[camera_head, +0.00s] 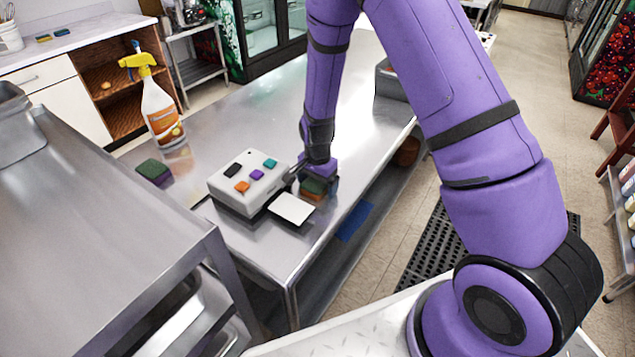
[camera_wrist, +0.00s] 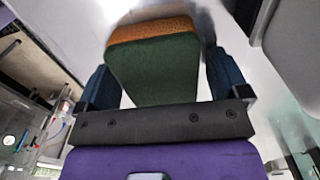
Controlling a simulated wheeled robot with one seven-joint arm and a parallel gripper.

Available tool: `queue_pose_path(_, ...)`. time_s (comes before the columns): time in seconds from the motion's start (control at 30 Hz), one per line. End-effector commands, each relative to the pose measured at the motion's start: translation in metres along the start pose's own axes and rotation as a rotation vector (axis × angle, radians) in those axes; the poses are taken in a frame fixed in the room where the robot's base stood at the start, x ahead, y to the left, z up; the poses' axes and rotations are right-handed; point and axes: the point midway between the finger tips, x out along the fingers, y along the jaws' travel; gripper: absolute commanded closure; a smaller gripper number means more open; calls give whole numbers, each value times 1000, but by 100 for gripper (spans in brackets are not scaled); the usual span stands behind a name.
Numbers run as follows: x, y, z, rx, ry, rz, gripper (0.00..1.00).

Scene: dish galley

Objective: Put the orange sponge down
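The orange sponge (camera_head: 311,194) has a dark green top layer and an orange body. In the wrist view the sponge (camera_wrist: 152,65) lies between the two dark blue fingers of my gripper (camera_wrist: 162,80), with its green face toward the camera. The fingers partly hide the sponge in the head view. I cannot tell whether its underside touches the table.
The grey box (camera_head: 233,196) and a white card (camera_head: 292,208) are close to the sponge. A green-topped purple sponge (camera_head: 153,171) and a spray bottle (camera_head: 160,110) stand to the left. A grey bin (camera_head: 390,80) sits farther back. The table's right edge is near.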

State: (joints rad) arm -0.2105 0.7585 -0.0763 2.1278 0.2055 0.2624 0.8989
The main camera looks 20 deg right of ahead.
Motion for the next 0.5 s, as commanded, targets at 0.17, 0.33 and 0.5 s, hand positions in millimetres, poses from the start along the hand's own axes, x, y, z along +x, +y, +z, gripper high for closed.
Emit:
queue_pose_path(0.17,0,0,0,0,0,0,7)
queue_pose_path(0.33,-6,0,0,0,1,-1,7)
queue_pose_path(0.5,-29,-1,0,-1,3,-4,7)
